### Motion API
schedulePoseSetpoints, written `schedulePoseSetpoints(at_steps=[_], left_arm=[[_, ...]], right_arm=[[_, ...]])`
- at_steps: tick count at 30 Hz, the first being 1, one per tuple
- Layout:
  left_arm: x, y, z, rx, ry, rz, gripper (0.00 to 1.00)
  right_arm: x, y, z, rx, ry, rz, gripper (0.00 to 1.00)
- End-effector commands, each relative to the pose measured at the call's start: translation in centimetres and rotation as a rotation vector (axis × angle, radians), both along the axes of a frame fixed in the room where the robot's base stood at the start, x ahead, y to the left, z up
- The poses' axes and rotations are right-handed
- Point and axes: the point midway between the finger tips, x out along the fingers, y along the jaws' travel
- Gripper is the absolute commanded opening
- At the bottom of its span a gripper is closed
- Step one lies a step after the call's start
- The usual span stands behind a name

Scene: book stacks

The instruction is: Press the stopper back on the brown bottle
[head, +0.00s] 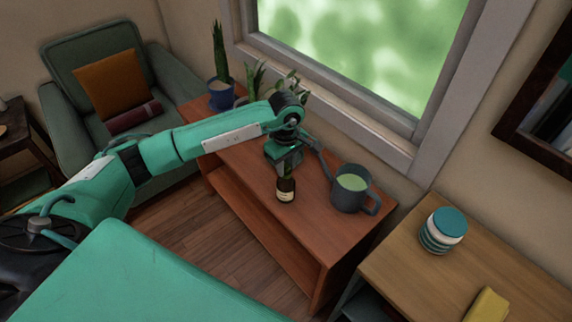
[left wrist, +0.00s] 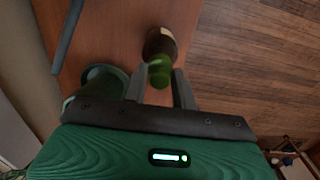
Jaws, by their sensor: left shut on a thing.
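The brown bottle (head: 286,190) with a pale label stands upright on the reddish wooden low table (head: 240,165), left of the grey mug. It also shows in the left wrist view (left wrist: 160,42). The green stopper (left wrist: 160,70) is between the fingers of my left gripper (left wrist: 160,80), which is shut on it. In the head view my left gripper (head: 288,168) is right above the bottle and hides its top. The stopper overlaps the bottle's mouth in the wrist view; I cannot tell whether it touches or is seated. My right gripper is not in view.
A grey mug (head: 352,188) with green liquid stands close to the right of the bottle. Potted plants (head: 222,90) stand at the table's far left end. A striped jar (head: 442,230) and a yellow cloth (head: 487,305) are on the right cabinet. The table's front edge is near the bottle.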

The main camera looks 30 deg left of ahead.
Motion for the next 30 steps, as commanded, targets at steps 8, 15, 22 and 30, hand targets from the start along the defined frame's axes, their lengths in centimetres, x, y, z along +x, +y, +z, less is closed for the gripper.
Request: schedulePoseSetpoints(at_steps=[8, 15, 22, 30], left_arm=[[0.00, 0.01, 0.03, 0.000, 0.000, 0.000, 0.06], [0.01, 0.03, -0.02, 0.001, 0.000, 0.000, 0.06], [0.02, 0.06, -0.06, 0.001, 0.000, 0.001, 0.06], [0.00, 0.03, 0.01, 0.000, 0.000, 0.001, 0.06]], right_arm=[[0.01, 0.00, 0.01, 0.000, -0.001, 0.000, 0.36], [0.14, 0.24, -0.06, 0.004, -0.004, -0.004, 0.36], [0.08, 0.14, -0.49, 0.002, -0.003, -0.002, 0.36], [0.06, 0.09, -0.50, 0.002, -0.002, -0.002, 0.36]])
